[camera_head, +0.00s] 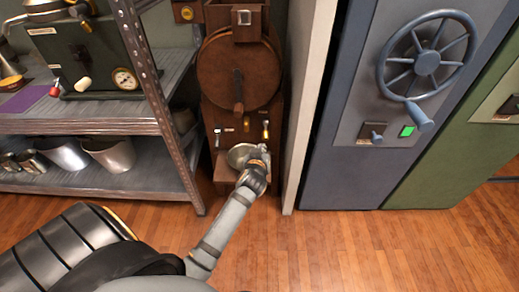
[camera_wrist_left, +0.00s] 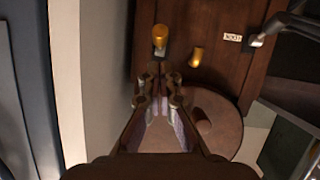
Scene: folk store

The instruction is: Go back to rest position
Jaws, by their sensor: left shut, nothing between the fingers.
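My left arm reaches up from the bottom of the head view, and its gripper (camera_head: 257,160) is in front of the lower part of a brown wooden machine (camera_head: 238,75). In the left wrist view the two fingers of my left gripper (camera_wrist_left: 159,88) point toward the brown machine's front, with a brass knob (camera_wrist_left: 160,34) just beyond the tips. The gripper is shut and holds nothing. A round metal dish (camera_head: 238,155) is partly behind the gripper in the head view. My right gripper is not in view.
A grey metal shelf (camera_head: 90,118) with buckets (camera_head: 112,155) stands left of the machine. A pale panel (camera_head: 306,100) and a blue cabinet with a handwheel (camera_head: 426,62) stand to the right. The wooden floor (camera_head: 370,250) in front is clear at right.

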